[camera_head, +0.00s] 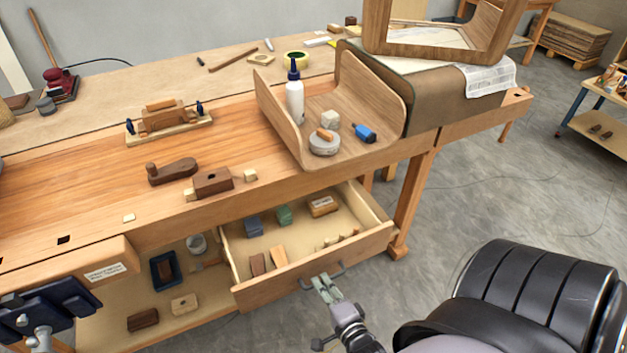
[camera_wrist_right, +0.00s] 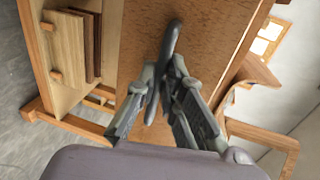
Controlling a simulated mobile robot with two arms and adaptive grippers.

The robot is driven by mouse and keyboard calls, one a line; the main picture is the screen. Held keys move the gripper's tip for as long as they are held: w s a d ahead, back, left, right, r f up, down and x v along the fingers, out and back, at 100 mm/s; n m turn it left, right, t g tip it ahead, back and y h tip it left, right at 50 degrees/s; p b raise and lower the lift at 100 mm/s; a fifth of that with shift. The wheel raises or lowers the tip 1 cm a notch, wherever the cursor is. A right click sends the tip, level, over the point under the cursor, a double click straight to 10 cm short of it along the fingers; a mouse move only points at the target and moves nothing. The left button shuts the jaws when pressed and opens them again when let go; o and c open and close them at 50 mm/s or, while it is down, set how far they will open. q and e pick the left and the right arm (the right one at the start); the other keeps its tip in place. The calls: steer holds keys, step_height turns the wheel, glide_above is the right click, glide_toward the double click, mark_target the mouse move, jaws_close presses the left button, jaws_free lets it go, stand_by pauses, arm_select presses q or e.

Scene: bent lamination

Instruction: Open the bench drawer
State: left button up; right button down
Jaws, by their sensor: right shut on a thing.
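The bench drawer (camera_head: 300,273) is pulled out from under the wooden workbench (camera_head: 80,190), and its inside shows. It holds several small blocks, among them a blue-grey one, a green one and a brown one with a label. My right gripper (camera_head: 328,287) is at the dark bar handle (camera_head: 338,270) on the drawer front. In the right wrist view my right gripper (camera_wrist_right: 165,85) is shut on this handle (camera_wrist_right: 171,42), with the wooden drawer front behind it. My left gripper does not show clearly in the head view.
A bent wood tray (camera_head: 375,95) with a glue bottle (camera_head: 294,95) stands on the bench above the drawer. Planes and small blocks lie on the bench top. An open shelf (camera_head: 120,320) is left of the drawer. A black padded seat-like shape (camera_head: 540,290) fills the lower right. Grey floor is free to the right.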

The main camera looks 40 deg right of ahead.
steer(key=shift+f+v, duration=0.25)
steer(key=shift+v, duration=0.9)
steer(key=c, duration=1.7)
jaws_free()
steer(key=v, duration=1.2)
